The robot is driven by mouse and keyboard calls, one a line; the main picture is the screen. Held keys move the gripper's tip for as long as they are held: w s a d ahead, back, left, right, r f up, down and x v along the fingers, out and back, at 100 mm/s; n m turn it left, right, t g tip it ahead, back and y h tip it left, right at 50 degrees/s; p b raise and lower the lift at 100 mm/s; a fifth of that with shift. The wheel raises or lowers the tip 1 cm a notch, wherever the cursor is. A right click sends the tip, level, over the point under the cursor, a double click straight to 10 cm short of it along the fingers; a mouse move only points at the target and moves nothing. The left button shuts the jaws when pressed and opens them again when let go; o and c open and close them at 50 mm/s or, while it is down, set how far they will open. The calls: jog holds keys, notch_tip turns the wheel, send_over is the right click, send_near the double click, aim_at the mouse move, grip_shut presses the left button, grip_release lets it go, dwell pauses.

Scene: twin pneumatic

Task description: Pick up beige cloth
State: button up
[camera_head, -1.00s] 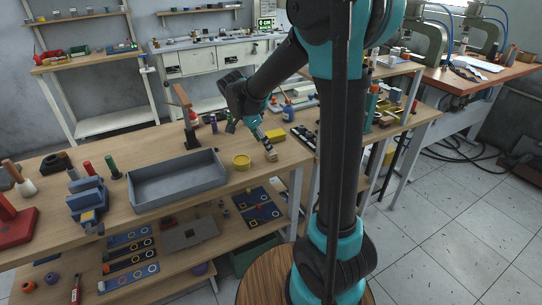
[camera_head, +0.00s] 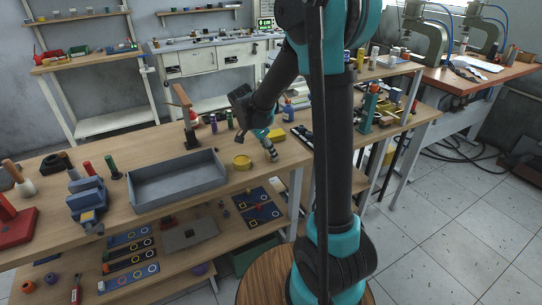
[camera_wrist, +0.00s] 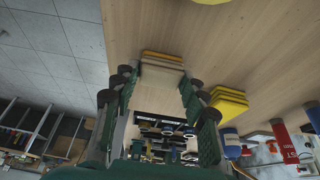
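The beige cloth (camera_wrist: 163,70) shows in the wrist view as a small folded stack with a brown-orange far edge, lying on the wooden bench. My gripper (camera_wrist: 160,88) is open, with one green-padded finger on each side of the view and the cloth between and just beyond the fingertips. I cannot tell whether the fingers touch it. In the head view my gripper (camera_head: 269,148) points down at the bench near its front right edge. The cloth cannot be made out clearly there behind the fingers.
A yellow cloth stack (camera_wrist: 230,103) lies close to the right finger; it also shows in the head view (camera_head: 276,134). A yellow round tin (camera_head: 241,162) and a grey tray (camera_head: 178,182) stand to the left. Bottles (camera_head: 288,112) stand behind. A bench (camera_head: 408,117) is at right.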

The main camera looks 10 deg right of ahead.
jog(key=c, duration=0.7)
jog(key=shift+o, duration=0.2)
jog(key=shift+r, duration=0.1)
notch_tip(320, 180, up, 20)
jog(key=o, duration=0.7)
jog(key=c, duration=0.5)
